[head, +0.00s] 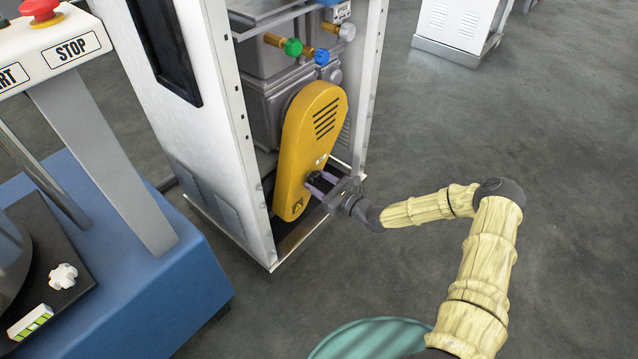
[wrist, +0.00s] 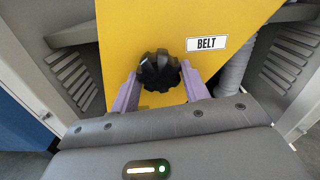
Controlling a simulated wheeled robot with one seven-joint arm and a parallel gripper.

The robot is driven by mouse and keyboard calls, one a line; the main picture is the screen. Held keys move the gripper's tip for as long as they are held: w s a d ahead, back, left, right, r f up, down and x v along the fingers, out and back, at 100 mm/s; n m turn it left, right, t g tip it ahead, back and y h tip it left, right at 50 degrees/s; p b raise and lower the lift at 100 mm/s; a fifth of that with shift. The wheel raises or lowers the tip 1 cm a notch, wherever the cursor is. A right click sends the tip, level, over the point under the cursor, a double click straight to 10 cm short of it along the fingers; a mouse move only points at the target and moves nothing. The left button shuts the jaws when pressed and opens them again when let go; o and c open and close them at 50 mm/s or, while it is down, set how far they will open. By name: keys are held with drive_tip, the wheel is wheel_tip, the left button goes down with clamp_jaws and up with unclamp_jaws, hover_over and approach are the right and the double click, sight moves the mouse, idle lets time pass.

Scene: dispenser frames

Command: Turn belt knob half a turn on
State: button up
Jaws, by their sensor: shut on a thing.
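The belt knob (wrist: 158,71) is black and lobed, on a yellow cover (wrist: 125,30) beside a white label reading BELT (wrist: 207,43). A small pale mark shows on the knob's upper left. My gripper (wrist: 161,84) has its two purple fingers on either side of the knob, shut on it. In the head view the yellow cover (head: 313,125) stands upright in the open white cabinet, and my gripper (head: 316,184) reaches its lower part from the right. The knob is small and mostly hidden between the fingers there.
Green (head: 292,47) and blue (head: 322,57) knobs sit above the cover. The cabinet's white side wall (head: 190,140) stands left of it. A blue machine base (head: 185,285) with a STOP panel (head: 72,50) is at the left.

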drive_tip(key=shift+s+f, duration=0.1)
drive_tip(key=shift+f, duration=0.1)
drive_tip(key=o, duration=1)
drive_tip(key=shift+r, duration=0.1)
drive_tip(key=shift+d, duration=0.1)
drive_tip(key=p+v, duration=0.6)
drive_tip(key=v, duration=1.1)
drive_tip(key=shift+s+d, duration=0.1)
drive_tip(key=shift+s, duration=0.05)
